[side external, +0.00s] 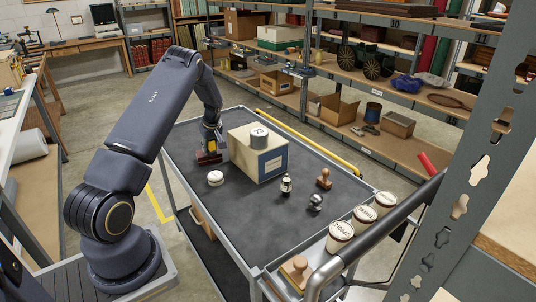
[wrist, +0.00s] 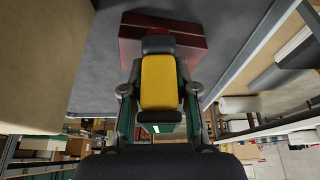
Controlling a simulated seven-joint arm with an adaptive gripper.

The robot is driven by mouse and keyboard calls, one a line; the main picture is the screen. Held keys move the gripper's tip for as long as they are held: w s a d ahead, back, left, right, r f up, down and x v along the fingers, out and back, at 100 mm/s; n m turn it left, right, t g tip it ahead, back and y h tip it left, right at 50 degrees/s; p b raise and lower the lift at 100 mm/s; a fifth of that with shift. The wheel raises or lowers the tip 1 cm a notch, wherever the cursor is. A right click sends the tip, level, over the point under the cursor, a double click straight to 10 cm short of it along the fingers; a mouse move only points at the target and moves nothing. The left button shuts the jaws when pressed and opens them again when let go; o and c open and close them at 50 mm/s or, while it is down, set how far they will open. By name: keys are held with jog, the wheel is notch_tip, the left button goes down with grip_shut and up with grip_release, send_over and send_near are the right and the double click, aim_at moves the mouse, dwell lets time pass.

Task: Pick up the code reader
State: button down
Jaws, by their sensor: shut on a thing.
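The code reader, a yellow and black handheld device (wrist: 159,80), sits between the two fingers of my gripper (wrist: 159,92) in the wrist view. My gripper is shut on it. In the side external view my gripper (side external: 211,135) is low over the far left part of the cart, left of the cream and blue box. Only a small bit of the reader's yellow shows there. A dark red block (wrist: 192,42) lies right at the reader's far end; whether they touch I cannot tell.
The cart's dark top (side external: 258,216) carries a cream and blue box (side external: 272,162) with a grey cylinder (side external: 259,137) on it. A round white-topped item (side external: 215,178), a small bottle (side external: 286,186) and stamps (side external: 323,179) stand nearby. Lidded cups (side external: 340,234) stand at the near end.

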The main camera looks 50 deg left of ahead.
jog(key=shift+r, duration=0.1)
jog(key=shift+r, duration=0.55)
jog(key=s+d+r, duration=0.9)
jog(key=r, duration=0.2)
jog(key=w+a+f, duration=0.2)
jog(key=w+a, duration=0.1)
jog(key=a, duration=0.1)
jog(key=w+a+f, duration=0.2)
jog(key=a+f, duration=0.1)
jog(key=w+a+f, duration=0.3)
jog(key=a, duration=0.1)
jog(key=shift+w+a+f, duration=0.15)
jog(key=shift+w+a, duration=0.15)
jog(key=shift+w+a+f, duration=0.1)
jog(key=shift+f, duration=0.1)
jog(key=shift+w+a+f, duration=0.1)
jog(key=shift+f, duration=1.55)
